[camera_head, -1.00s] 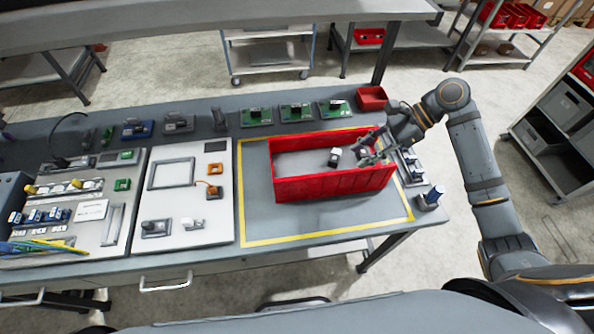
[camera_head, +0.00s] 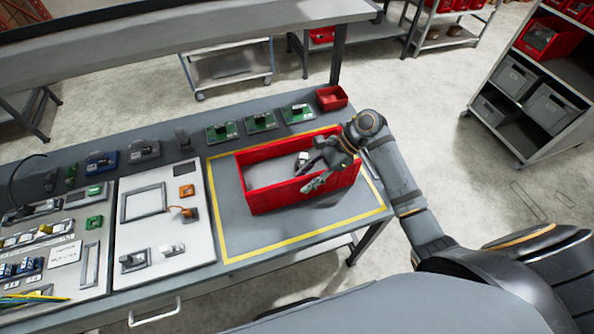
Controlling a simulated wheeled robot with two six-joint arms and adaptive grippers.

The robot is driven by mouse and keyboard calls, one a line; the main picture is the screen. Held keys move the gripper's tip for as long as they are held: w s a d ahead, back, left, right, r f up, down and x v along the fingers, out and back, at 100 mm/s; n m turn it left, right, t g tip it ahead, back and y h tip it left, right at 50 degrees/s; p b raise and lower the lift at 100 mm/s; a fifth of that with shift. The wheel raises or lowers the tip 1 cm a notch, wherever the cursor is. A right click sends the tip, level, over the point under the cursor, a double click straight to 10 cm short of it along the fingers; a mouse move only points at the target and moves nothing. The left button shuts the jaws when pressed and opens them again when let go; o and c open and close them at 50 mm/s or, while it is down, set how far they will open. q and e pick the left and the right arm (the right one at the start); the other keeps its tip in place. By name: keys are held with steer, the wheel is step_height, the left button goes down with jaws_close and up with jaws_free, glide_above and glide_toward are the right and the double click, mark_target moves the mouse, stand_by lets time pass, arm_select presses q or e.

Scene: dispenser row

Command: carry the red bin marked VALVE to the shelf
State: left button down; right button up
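A red open bin (camera_head: 282,197) stands on the workbench inside a yellow outline; I can read no VALVE mark on it. A small dark and light part (camera_head: 302,160) shows inside its right half. My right gripper (camera_head: 314,169) is over the right half of the bin, its fingers spread apart. I cannot tell whether it touches the bin or the part. A grey shelf unit (camera_head: 497,127) with red and grey bins stands on the floor at the right. My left gripper is not in view.
A small red bin (camera_head: 331,98) and several green boards (camera_head: 261,121) line the bench's back edge. A white panel (camera_head: 165,222) lies left of the outline. A grey cart (camera_head: 228,66) stands behind. Open floor (camera_head: 445,150) lies between bench and shelf unit.

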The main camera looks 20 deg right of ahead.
steer(key=shift+a+f, duration=0.3)
steer(key=shift+a, duration=0.25)
steer(key=shift+d, duration=0.15)
jaws_close()
steer(key=shift+w+r, duration=0.1)
